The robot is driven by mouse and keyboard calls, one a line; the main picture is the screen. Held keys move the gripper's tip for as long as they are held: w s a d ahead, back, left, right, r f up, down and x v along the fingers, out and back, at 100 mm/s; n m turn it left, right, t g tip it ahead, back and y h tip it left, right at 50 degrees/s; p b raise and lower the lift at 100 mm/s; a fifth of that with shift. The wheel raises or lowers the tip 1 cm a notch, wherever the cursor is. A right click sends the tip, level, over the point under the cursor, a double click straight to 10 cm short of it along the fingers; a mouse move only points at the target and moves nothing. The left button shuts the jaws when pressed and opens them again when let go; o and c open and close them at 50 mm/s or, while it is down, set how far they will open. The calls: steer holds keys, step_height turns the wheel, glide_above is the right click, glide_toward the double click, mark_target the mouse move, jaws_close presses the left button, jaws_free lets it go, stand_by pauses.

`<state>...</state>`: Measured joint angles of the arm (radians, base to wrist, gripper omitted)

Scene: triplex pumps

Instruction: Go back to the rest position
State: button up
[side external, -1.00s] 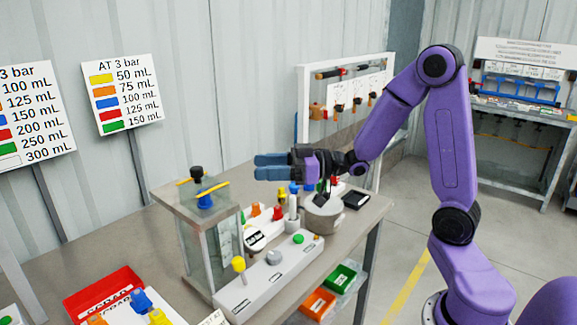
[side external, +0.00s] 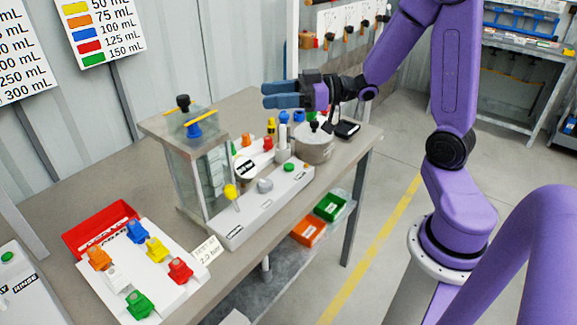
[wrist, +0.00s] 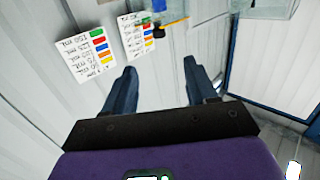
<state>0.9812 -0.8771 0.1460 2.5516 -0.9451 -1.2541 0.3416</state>
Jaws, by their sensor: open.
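My gripper (side external: 284,94) is open and empty, held level above the back of the workbench in the side external view, its blue fingers pointing left. In the wrist view my gripper (wrist: 158,88) shows two blue fingers spread apart with nothing between them. Below it stand a round grey metal pot (side external: 314,146) and a white panel (side external: 262,203) with coloured knobs. A glass tank (side external: 203,165) with a blue and a black fitting on its lid stands to the left of the gripper, apart from it.
A white board (side external: 155,265) with several coloured nozzles and a red tray (side external: 98,228) lie at the bench's front left. Orange (side external: 309,231) and green bins (side external: 331,205) sit under the bench edge. A wall chart (side external: 100,33) hangs behind. Air around the gripper looks free.

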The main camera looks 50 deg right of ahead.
steer(key=s+a+f+g+h, duration=0.5)
steer(key=s+a+f+h, duration=0.1)
steer(key=a+f+h, duration=0.15)
steer(key=s+d+f+n+g+h, duration=0.1)
steer(key=s+g+h, duration=0.1)
steer(key=s, duration=0.8)
steer(key=s+d+n+g+h, duration=0.1)
steer(key=s+g, duration=0.4)
steer(key=s, duration=0.5)
steer(key=shift+d+f+n+h, duration=0.4)
steer(key=shift+n+h, duration=0.25)
steer(key=shift+n, duration=0.15)
